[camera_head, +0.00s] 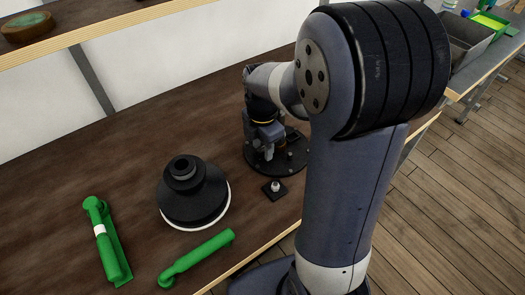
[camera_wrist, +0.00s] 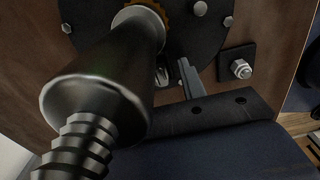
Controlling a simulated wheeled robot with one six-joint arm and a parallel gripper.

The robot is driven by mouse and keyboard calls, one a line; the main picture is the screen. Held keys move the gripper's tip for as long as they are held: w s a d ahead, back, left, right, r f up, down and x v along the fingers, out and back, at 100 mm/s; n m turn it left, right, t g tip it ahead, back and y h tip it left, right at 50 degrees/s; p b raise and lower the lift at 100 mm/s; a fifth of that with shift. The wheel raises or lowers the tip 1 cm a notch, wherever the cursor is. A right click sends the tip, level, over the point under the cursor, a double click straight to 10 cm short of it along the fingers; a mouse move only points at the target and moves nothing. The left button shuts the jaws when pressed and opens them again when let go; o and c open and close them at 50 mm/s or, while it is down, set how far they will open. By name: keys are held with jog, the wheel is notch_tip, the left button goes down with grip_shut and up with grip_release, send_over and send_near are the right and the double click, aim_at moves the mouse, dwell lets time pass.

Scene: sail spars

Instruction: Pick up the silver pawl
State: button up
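I cannot single out the silver pawl with certainty. In the wrist view a small silvery piece (camera_wrist: 162,77) shows between a large dark metal cylinder (camera_wrist: 105,80) and a grey finger-like bar (camera_wrist: 187,76). I cannot tell whether it is the pawl or part of my gripper. Above it are a dark round base with bolts (camera_wrist: 205,35) and a gold toothed ring (camera_wrist: 152,8). In the head view my gripper (camera_head: 265,148) is low over the round base (camera_head: 290,161); its fingertips are too small and dark to read there.
A small black square plate with a silver nut (camera_head: 275,188) lies close by; it also shows in the wrist view (camera_wrist: 239,66). A black stepped drum (camera_head: 190,193) and two green handles (camera_head: 105,240) (camera_head: 198,257) are left on the brown bench (camera_head: 60,190). My arm hides the bench's right part.

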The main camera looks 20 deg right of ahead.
grip_shut()
dwell(0.3)
